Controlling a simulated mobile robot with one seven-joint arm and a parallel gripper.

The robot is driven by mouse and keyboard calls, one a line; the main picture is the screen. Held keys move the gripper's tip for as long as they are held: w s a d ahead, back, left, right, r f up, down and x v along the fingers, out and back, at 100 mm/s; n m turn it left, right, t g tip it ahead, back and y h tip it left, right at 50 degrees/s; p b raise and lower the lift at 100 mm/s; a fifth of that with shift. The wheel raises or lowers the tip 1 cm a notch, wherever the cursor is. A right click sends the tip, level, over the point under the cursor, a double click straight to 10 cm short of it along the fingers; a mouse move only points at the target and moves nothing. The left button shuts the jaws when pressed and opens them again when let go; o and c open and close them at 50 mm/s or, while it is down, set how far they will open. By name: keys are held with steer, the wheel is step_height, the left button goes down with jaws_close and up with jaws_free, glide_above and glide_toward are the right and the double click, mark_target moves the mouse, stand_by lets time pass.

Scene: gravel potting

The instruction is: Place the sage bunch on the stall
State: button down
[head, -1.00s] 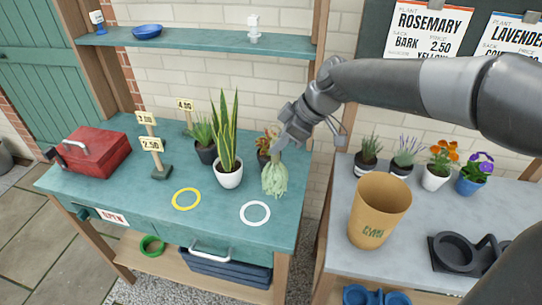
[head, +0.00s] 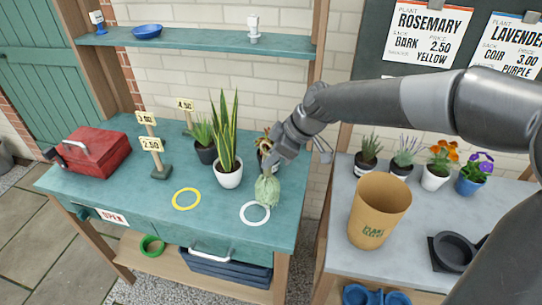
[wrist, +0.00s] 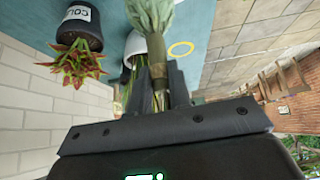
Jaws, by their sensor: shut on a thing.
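The sage bunch (head: 267,189) is pale green with its leaves hanging down. My gripper (head: 274,160) is shut on its stems, above the front right part of the teal stall (head: 225,207). In the head view the leaves overlap the upper right part of the white ring (head: 247,216); I cannot tell whether they touch the stall top. In the wrist view the sage bunch (wrist: 152,14) points away from my gripper (wrist: 160,95), with its stems between the fingers.
A snake plant in a white pot (head: 229,176) stands just left of the sage. A potted reddish plant (wrist: 80,62) is close behind my gripper. A yellow ring (head: 186,206), price signs (head: 152,145) and a red toolbox (head: 95,153) are farther left. The grey table (head: 335,205) is at right.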

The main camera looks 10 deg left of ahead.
steer(key=c, duration=1.3)
jaws_free()
steer(key=shift+c, duration=0.2)
steer(key=shift+r, duration=0.1)
steer(key=v, duration=1.2)
